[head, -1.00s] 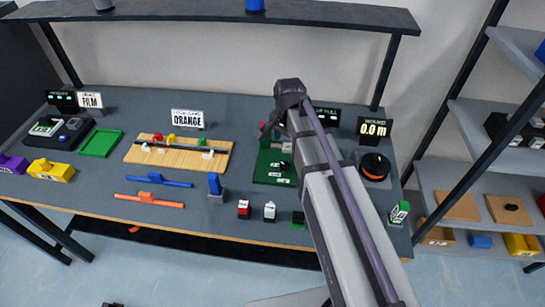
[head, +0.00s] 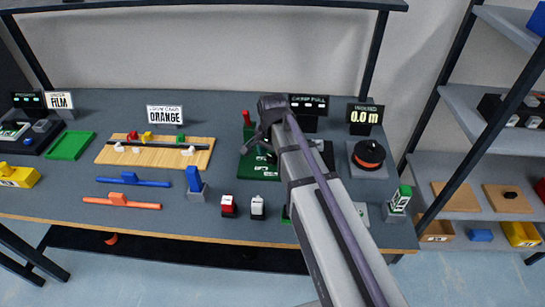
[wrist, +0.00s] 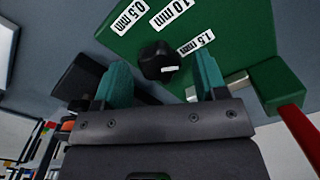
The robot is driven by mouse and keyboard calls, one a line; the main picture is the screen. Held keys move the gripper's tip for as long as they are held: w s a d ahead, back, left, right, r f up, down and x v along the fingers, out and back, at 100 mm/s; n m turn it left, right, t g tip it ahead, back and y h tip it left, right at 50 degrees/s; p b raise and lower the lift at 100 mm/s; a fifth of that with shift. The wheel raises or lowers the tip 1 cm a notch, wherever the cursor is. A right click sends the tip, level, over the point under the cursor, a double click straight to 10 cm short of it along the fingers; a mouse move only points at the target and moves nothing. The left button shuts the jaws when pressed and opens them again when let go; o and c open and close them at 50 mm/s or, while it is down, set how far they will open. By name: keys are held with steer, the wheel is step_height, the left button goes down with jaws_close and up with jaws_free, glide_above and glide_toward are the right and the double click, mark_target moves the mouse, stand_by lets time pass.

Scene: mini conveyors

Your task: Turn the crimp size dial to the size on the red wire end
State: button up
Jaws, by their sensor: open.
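The crimp size dial is a black knob (wrist: 157,62) with a white mark, on a green board (wrist: 120,42). White labels around it read 0.5 mm (wrist: 128,17), what looks like 10 or 1.0 mm (wrist: 170,13), and 1.5 mm (wrist: 196,44). The white mark faces the lower right in the wrist view; I cannot tell which label it matches. My gripper (wrist: 162,76) is open, its teal fingers apart on either side of the knob, not visibly touching it. In the head view the board (head: 262,177) is partly behind my arm. A red block (head: 228,206) stands in front; its label is unreadable.
A red lever (wrist: 300,134) and metal block (wrist: 236,86) are beside my right finger in the wrist view. A white block (head: 258,208) stands near the red one. A spool (head: 369,154) is right of my arm. A wooden board (head: 155,152) lies left.

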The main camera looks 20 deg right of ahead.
steer(key=c, duration=0.9)
steer(key=shift+c, duration=0.2)
steer(key=shift+n, duration=0.4)
steer(key=n, duration=0.5)
steer(key=shift+a, duration=0.1)
steer(key=n, duration=0.6)
steer(key=o, duration=0.9)
steer(key=shift+w, duration=0.1)
steer(key=shift+o, duration=0.2)
